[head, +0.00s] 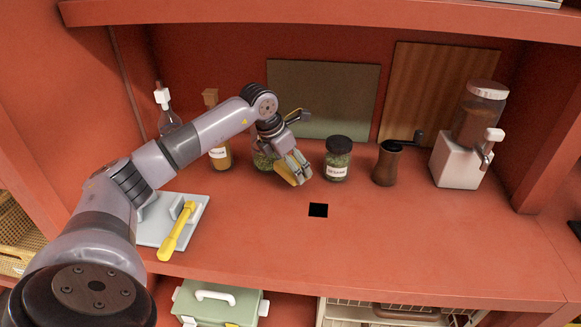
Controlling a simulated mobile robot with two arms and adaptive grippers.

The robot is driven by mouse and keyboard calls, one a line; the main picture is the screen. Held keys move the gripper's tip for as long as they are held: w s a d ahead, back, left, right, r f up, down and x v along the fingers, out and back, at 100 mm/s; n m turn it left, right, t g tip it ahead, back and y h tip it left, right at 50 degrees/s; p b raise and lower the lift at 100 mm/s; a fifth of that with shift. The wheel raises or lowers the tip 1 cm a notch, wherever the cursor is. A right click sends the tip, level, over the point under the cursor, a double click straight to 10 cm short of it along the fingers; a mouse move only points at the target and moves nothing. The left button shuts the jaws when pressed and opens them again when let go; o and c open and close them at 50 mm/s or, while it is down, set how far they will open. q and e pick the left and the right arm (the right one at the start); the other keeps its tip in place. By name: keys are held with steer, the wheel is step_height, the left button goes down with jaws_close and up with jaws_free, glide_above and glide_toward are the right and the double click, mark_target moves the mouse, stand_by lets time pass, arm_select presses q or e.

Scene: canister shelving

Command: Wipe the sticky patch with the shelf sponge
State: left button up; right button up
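My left gripper (296,168) reaches down over the middle of the red shelf (400,240), in front of the jars. A yellow-tan block (287,173), which looks like the sponge, sits between its fingers, and the gripper appears shut on it. The block is partly hidden by the fingers. It is close to the shelf surface; I cannot tell whether it touches. A flat black square (318,210) lies on the shelf just in front and to the right of the gripper. It may be the sticky patch. My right gripper is not in view.
A green-filled jar (338,160) stands right of the gripper; another jar (263,160) is partly behind it. A brown hand grinder (387,163) and a white grinder (460,155) stand further right. A grey tray (190,205) with a yellow-handled tool (177,232) lies left. The front right is clear.

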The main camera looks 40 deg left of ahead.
arm_select(q)
steer(key=shift+r+p, duration=0.5)
steer(key=shift+r, duration=0.6)
steer(key=shift+r+p, duration=1.1)
steer(key=shift+r, duration=0.4)
